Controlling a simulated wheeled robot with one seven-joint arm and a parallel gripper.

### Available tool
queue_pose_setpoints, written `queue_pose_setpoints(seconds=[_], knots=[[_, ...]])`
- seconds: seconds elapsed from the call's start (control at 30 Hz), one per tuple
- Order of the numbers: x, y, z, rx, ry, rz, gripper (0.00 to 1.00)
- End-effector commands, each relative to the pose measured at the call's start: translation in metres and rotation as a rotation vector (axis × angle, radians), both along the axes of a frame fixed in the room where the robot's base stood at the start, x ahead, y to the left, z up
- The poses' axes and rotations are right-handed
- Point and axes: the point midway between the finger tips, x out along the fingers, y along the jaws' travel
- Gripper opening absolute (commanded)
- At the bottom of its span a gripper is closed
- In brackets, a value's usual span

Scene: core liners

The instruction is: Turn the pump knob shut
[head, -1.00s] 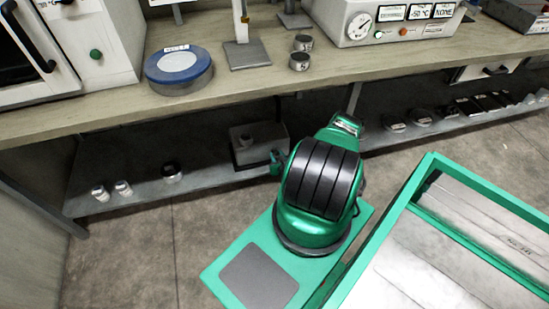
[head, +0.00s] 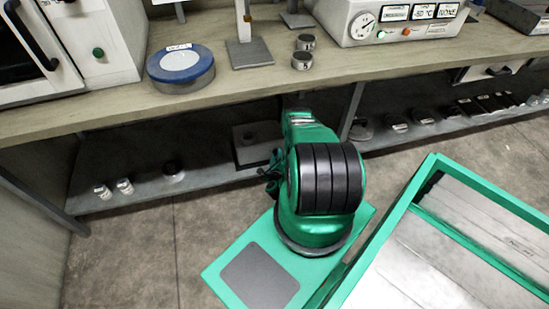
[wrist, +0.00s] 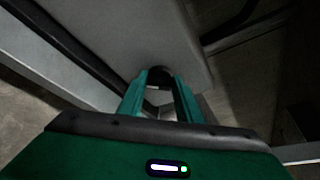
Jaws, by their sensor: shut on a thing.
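In the wrist view the two green fingers of my gripper (wrist: 160,80) reach forward and close in on a small dark rounded knob (wrist: 160,71). The knob sits at the end of a large pale grey body (wrist: 125,35), which looks like the pump housing. Only part of the knob shows between the fingertips, and its turn angle cannot be read. In the head view a grey box-shaped unit (head: 256,150) stands on the lower shelf, left of my arm. My gripper is hidden behind my green arm there.
The bench top (head: 250,82) overhangs the lower shelf (head: 140,195). Small jars (head: 113,188) stand at the shelf's left, and several dark items (head: 440,115) at its right. A green-framed tray (head: 420,270) is at front right. Floor at the left is clear.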

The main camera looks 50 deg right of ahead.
Motion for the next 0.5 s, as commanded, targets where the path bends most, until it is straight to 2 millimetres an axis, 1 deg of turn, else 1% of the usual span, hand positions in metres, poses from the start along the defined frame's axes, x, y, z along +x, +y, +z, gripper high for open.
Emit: queue_pose_setpoints(seconds=[0.03,0.3,0.5], knots=[[0.0028,0.0054,-0.0018,-0.016,0.015,0.007,0.09],[0.0028,0.0077,-0.0042,-0.115,0.079,0.007,0.09],[0.0025,0.0086,-0.0054,-0.148,0.100,0.007,0.09]])
